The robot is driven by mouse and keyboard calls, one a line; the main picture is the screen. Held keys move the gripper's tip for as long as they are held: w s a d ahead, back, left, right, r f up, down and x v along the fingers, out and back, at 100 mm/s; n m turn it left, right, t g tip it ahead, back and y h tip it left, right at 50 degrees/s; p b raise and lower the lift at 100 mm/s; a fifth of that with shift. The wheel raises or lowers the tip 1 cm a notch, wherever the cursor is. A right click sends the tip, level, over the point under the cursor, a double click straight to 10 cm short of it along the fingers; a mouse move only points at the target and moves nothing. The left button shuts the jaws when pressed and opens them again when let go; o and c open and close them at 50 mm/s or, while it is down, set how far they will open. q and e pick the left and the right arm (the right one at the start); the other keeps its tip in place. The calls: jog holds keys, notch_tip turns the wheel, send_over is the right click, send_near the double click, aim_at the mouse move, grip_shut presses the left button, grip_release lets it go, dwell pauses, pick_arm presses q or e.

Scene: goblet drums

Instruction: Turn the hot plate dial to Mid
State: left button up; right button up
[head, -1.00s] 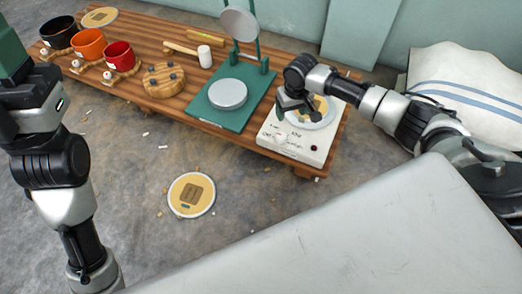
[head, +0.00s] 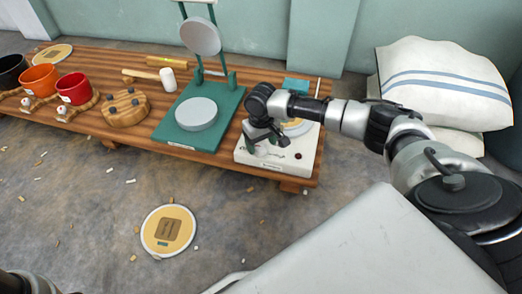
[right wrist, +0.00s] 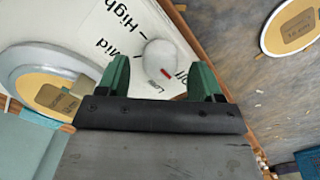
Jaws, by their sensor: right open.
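The white hot plate (head: 308,158) stands at the right end of the low wooden table. Its light grey round dial (right wrist: 160,55) shows in the right wrist view, with a red mark on its side toward the Low and Off labels. Which of those two it points at, I cannot tell. The Mid and High labels (right wrist: 120,20) lie to the dial's upper left. My right gripper (head: 262,141) is over the front left of the hot plate. Its green fingers (right wrist: 162,62) are open, one on each side of the dial; contact is unclear. My left gripper is out of view.
A green press (head: 168,134) stands left of the hot plate on the table (head: 130,66). Pots, a drum-like wooden block (head: 127,108) and a mallet (head: 150,76) are further left. A round disc (head: 168,231) lies on the floor. Pillows (head: 440,75) lie at the right.

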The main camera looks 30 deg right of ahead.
jog(key=shift+f, duration=0.75)
jog(key=shift+c, duration=0.4)
